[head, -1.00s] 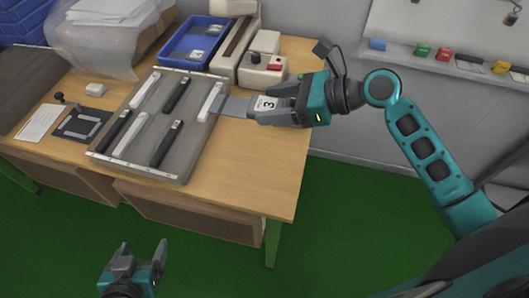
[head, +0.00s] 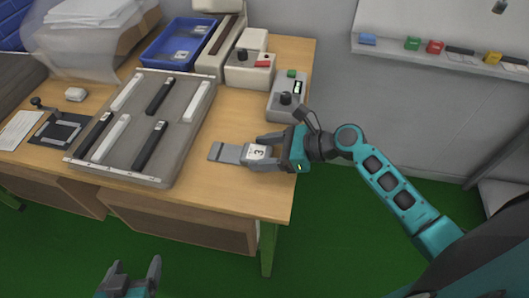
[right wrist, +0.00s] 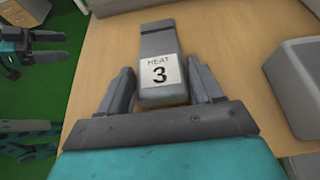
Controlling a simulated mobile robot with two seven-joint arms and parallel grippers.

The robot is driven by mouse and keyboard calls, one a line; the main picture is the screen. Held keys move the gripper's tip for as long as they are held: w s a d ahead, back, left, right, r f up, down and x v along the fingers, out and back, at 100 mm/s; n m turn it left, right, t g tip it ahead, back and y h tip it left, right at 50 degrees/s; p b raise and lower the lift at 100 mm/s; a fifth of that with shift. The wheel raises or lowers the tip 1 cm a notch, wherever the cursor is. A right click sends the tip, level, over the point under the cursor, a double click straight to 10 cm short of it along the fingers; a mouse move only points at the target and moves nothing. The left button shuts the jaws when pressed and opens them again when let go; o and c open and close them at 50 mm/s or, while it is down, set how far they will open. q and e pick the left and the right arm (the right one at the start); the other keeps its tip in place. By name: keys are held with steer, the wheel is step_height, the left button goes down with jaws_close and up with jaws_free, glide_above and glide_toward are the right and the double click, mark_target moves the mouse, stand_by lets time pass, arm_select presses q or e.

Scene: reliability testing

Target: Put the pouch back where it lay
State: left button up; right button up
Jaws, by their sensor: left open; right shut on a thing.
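A flat grey piece (head: 229,152) with a white "HEAT 3" label and a thin tongue is in my right gripper (head: 272,153); I take it for the pouch. The tongue points left, toward the grey tray. In the right wrist view the piece (right wrist: 162,76) sits between the fingers of the gripper (right wrist: 162,88). It is over bare wood at the table's right part; whether it touches the wood I cannot tell. My left gripper (head: 134,275) is open and empty, low in front of the table over the green floor.
A grey tray (head: 183,137) with several black and white bars lies left of the held piece. Behind are a knobbed grey box (head: 287,103), a cream device (head: 250,67) and a blue bin (head: 160,58) with labelled items. Bare wood (head: 240,193) lies in front.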

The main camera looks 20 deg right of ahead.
steer(key=shift+f, duration=0.15)
steer(key=o, duration=1.1)
steer(key=shift+o, duration=0.2)
steer(key=shift+r, duration=0.3)
steer(key=p+v, duration=0.1)
steer(key=v, duration=1.1)
